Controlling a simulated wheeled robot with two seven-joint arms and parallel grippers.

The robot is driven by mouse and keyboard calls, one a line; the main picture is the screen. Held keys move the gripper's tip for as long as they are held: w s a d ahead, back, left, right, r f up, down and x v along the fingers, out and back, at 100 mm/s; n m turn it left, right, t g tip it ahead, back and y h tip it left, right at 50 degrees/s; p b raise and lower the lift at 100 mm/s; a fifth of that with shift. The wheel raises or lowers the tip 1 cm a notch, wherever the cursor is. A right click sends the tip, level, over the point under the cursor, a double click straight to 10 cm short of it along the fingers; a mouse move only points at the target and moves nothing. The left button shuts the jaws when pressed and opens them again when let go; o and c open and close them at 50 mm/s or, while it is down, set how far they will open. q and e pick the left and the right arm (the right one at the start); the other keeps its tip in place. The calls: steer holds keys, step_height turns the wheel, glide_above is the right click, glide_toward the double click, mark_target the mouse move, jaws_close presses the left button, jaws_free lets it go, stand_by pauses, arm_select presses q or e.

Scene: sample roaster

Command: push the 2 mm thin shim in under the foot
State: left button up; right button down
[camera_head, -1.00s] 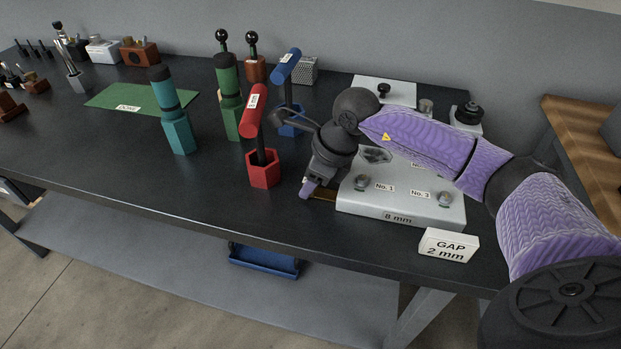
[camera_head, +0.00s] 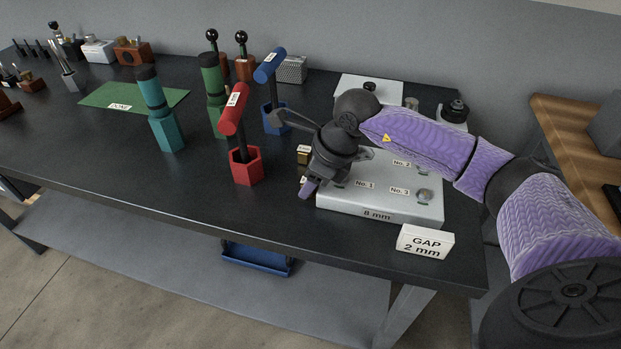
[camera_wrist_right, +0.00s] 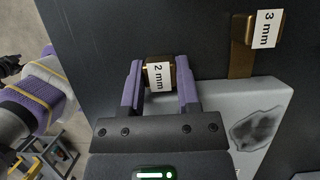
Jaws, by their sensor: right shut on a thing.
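My right gripper (camera_head: 307,188) is at the left edge of the grey plate (camera_head: 380,213) marked 8 mm. In the wrist view its two purple fingers (camera_wrist_right: 158,85) are shut on the brass block of the thin shim (camera_wrist_right: 157,72), which carries a "2 mm" label. The rest of this shim is hidden by the gripper. A second brass shim (camera_wrist_right: 242,62) labelled "3 mm" lies beside it, its strip reaching toward the plate (camera_wrist_right: 270,95). The plate's top has labels No. 1, No. 2 and No. 3. The foot's underside is hidden, so I cannot tell how far the shim reaches.
A white sign (camera_head: 425,242) reading "GAP 2 mm" stands at the plate's front right. A red-handled tool in a red holder (camera_head: 246,165) stands left of my gripper, with blue (camera_head: 275,120), green and teal ones nearby. The table's front left is clear.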

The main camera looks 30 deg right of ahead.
steer(key=shift+d, duration=0.1)
steer(key=shift+c, duration=2.3)
jaws_free()
steer(key=shift+o, duration=0.7)
arm_select(q)
steer(key=shift+w+a, duration=0.1)
